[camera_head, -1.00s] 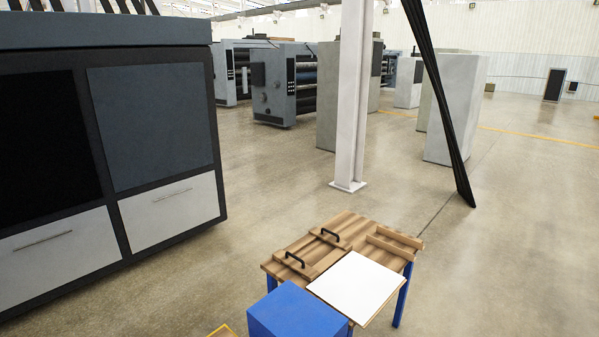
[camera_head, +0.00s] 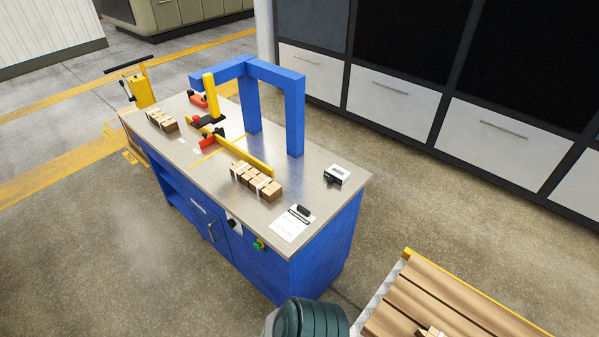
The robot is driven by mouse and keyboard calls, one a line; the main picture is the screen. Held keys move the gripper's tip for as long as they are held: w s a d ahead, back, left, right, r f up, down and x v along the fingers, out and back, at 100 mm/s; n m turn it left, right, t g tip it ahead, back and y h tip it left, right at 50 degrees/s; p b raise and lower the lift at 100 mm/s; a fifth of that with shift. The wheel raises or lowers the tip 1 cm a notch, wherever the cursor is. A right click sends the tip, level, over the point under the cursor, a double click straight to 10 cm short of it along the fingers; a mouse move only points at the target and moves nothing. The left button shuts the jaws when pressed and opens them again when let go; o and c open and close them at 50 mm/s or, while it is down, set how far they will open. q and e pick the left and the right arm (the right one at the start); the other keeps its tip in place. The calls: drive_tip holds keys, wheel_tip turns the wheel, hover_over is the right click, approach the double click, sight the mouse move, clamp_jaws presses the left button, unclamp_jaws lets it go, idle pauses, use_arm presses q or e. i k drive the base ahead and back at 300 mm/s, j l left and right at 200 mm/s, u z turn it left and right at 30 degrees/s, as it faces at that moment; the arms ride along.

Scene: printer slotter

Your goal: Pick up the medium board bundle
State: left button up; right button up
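A blue workbench with a bare metal top (camera_head: 310,200) stands in the middle of the view. A bundle of brown boards with pale bands (camera_head: 256,181) lies near its front right part, beside a yellow rail. A smaller-looking bundle (camera_head: 162,120) lies at the bench's far left end. Part of another board-like piece (camera_head: 431,332) shows on a wooden pallet at the bottom edge, cut off by the frame. I cannot tell by size which one is the medium bundle. Neither of my grippers is in view.
A blue arch (camera_head: 295,110) and yellow rail (camera_head: 238,155) rise from the bench. A small device (camera_head: 337,175) and paper sheet (camera_head: 290,224) lie at right. A slatted pallet (camera_head: 440,290) and dark green ribbed object (camera_head: 310,318) are near. Floor at left is clear.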

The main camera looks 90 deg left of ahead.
sight(263, 185)
drive_tip(key=u, duration=3.35)
